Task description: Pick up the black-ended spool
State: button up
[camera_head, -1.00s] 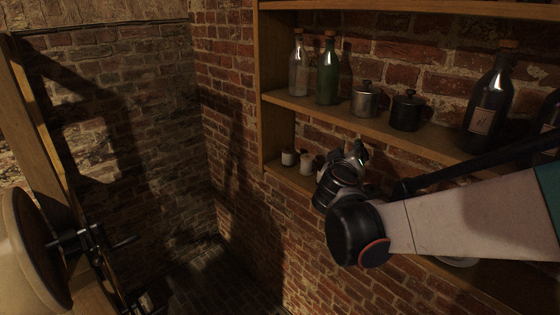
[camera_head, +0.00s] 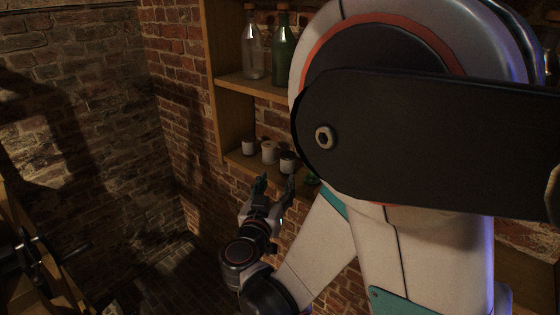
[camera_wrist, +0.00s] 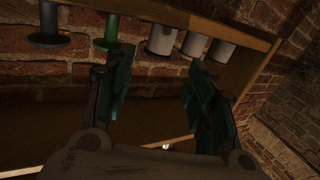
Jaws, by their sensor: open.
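The black-ended spool (camera_head: 288,163) stands on the lower wall shelf in the head view. It has a pale body and a dark top, and is the rightmost of three pale spools. My gripper (camera_head: 276,183) is open and empty, just in front of and below it, fingers pointing up toward the shelf. In the wrist view, where the scene looks upside down, the pale spool nearest the green one, apparently the black-ended spool (camera_wrist: 162,39), shows between and beyond the spread fingertips of my gripper (camera_wrist: 160,60). I see no contact.
Two other pale spools (camera_head: 269,152) (camera_head: 249,147) stand to its left on the lower shelf (camera_head: 238,158). A green spool (camera_wrist: 108,32) and a dark grey spool (camera_wrist: 48,27) stand on its other side. Bottles (camera_head: 253,48) stand on the shelf above. My arm covers the right side.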

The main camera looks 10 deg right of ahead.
jog(key=shift+m, duration=0.4)
jog(key=x, duration=0.6)
jog(key=b+x, duration=0.1)
jog(key=x, duration=0.6)
jog(key=shift+f, duration=0.25)
jog(key=c, duration=0.7)
